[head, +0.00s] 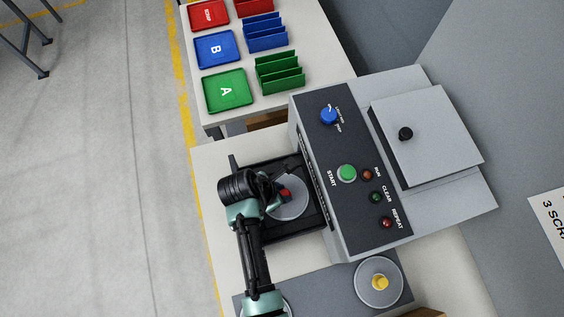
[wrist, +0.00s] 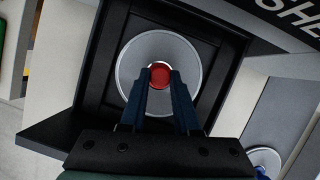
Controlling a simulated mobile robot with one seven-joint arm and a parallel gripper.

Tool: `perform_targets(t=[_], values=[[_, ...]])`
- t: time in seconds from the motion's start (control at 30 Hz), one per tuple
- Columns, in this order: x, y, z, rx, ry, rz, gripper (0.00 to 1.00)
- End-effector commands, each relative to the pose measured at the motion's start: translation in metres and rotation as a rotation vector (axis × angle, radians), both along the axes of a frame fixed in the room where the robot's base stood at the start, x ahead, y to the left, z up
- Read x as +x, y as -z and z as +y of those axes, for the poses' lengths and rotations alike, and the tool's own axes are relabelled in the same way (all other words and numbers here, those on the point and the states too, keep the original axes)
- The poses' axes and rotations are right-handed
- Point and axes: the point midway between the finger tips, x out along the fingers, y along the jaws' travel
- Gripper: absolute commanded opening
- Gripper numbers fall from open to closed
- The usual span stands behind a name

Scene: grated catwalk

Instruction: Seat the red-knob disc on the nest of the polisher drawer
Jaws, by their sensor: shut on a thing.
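The red-knob disc is a round grey disc (head: 289,207) with a red knob in its middle. It is at the black polisher drawer (head: 294,240), which is pulled out from the polisher (head: 346,228). My gripper (head: 283,193) is shut on the red knob from above. The nest under the disc is hidden. I cannot tell whether the disc touches it.
A yellow-knob disc (head: 379,284) lies on a dark plate in front of the polisher. The panel has a green START button (head: 347,173), a blue dial (head: 329,116) and small coloured buttons. Coloured trays (head: 227,91) and racks (head: 279,74) stand on the far table.

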Motion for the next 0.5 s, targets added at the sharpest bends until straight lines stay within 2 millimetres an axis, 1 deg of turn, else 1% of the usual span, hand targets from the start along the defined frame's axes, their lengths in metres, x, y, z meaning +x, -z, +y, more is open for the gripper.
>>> perform_targets(t=[0.43,0.47,0.5], values=[[0.0004,0.0012,0.0,0.001,0.001,-0.001,0.0],[0.0003,0.0013,0.0001,0.001,0.001,-0.001,0.36],[0.0003,0.0013,0.0001,0.001,0.001,-0.001,0.43]])
